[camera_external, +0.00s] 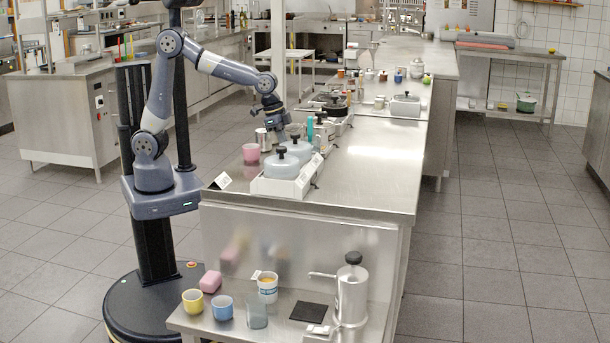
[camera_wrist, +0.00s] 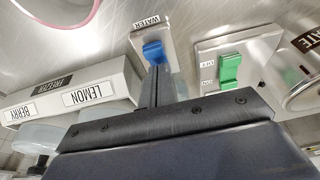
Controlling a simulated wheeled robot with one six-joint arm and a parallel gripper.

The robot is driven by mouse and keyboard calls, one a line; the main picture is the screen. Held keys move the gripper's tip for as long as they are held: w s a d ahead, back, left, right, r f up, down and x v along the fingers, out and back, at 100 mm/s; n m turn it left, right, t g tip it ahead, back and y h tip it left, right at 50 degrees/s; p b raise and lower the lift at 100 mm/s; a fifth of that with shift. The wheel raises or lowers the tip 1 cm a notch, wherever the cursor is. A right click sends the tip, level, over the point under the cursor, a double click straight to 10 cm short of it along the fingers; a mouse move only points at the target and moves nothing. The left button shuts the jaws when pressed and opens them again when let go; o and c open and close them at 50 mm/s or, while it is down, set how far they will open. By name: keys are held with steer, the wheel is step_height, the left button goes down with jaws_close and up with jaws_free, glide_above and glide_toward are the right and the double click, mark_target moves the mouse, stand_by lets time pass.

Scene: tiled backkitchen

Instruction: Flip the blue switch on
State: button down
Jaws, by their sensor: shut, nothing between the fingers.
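The blue switch (camera_wrist: 154,52) sits on a small metal plate labelled WATER (camera_wrist: 148,27), near the top middle of the wrist view. My gripper (camera_wrist: 158,70) is shut and empty. Its fingertips are right at the near end of the blue lever; I cannot tell whether they touch it. No on or off marking shows beside the blue lever. In the external view my gripper (camera_external: 275,122) is low over the far left part of the steel counter, and the blue switch cannot be made out there.
A green switch (camera_wrist: 229,70) with ON and OFF marks stands to the right of the blue one. A white freezer box (camera_wrist: 90,90) labelled LEMON and BERRY is on the left. The counter's right side (camera_external: 375,165) is clear.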

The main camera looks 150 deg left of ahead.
steer(key=shift+r+p, duration=0.45)
steer(key=shift+r, duration=0.05)
step_height(320, 180, up, 13)
steer(key=p, duration=0.2)
steer(key=shift+p, duration=0.4)
steer(key=shift+f, duration=0.15)
steer(key=x, duration=0.3)
steer(key=s+d+x, duration=0.1)
steer(key=x, duration=0.2)
steer(key=b+x, duration=0.1)
steer(key=x, duration=0.2)
steer(key=shift+s+d+f, duration=0.15)
steer(key=shift+f, duration=0.25)
steer(key=shift+r+b, duration=0.1)
steer(key=shift+b, duration=0.85)
steer(key=shift+s+r+t+y+b, duration=0.15)
steer(key=shift+t+y+b, duration=0.15)
steer(key=shift+b, duration=0.95)
steer(key=v, duration=0.6)
steer(key=shift+r+p, duration=0.35)
steer(key=shift+r, duration=0.05)
steer(key=shift+d+f, duration=0.1)
steer(key=shift+d, duration=0.05)
